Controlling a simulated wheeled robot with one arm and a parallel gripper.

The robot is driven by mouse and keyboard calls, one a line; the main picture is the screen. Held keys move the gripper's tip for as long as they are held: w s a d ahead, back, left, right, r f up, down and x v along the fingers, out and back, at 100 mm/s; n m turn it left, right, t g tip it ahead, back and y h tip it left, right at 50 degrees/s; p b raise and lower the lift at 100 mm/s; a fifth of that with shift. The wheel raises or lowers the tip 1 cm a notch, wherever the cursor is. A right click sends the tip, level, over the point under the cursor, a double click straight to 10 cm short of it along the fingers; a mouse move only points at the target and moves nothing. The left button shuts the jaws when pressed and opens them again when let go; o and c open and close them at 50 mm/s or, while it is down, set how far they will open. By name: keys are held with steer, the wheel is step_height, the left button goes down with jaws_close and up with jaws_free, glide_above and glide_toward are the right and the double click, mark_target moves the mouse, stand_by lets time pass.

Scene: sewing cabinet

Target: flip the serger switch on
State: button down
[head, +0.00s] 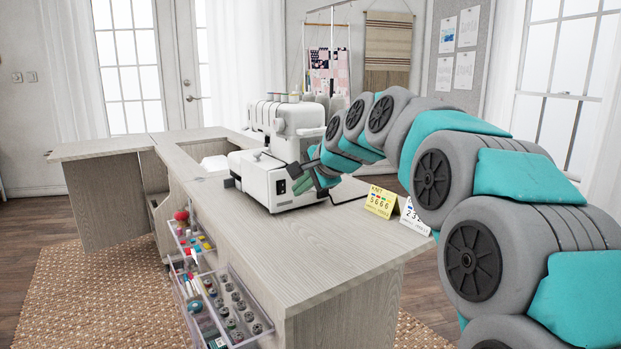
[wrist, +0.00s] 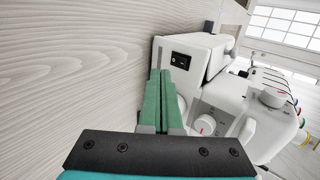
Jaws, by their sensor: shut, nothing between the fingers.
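The white serger (head: 262,172) stands on the wood-grain cabinet top in the head view. Its black rocker switch (wrist: 180,60) is on the machine's side face in the wrist view; it also shows in the head view as a small dark patch (head: 281,187). Which way the rocker is tipped is too small to tell. My gripper (wrist: 160,72) has its green fingers shut together and empty. The fingertips are close to the switch, beside and just below it in the wrist view. I cannot tell whether they touch the machine.
The cabinet top (head: 290,255) is clear in front of the serger. A yellow card (head: 380,201) and a white card (head: 414,216) stand near its right edge. Open clear drawers (head: 236,300) with bobbins and sewing supplies stick out at the cabinet's front. Dials (wrist: 205,124) are on the serger.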

mark_target(283, 186)
steer(key=w+a, duration=0.2)
steer(key=w, duration=0.2)
steer(key=shift+a+f, duration=0.25)
steer(key=shift+a, duration=0.15)
steer(key=shift+r+p, duration=0.1)
steer(key=shift+p, duration=0.2)
steer(key=shift+w+a+r+p, duration=0.1)
steer(key=shift+w+r+p, duration=0.1)
steer(key=shift+p, duration=0.1)
steer(key=shift+w+f, duration=0.1)
steer(key=shift+f, duration=0.05)
steer(key=shift+r+p, duration=0.75)
steer(key=shift+r, duration=0.1)
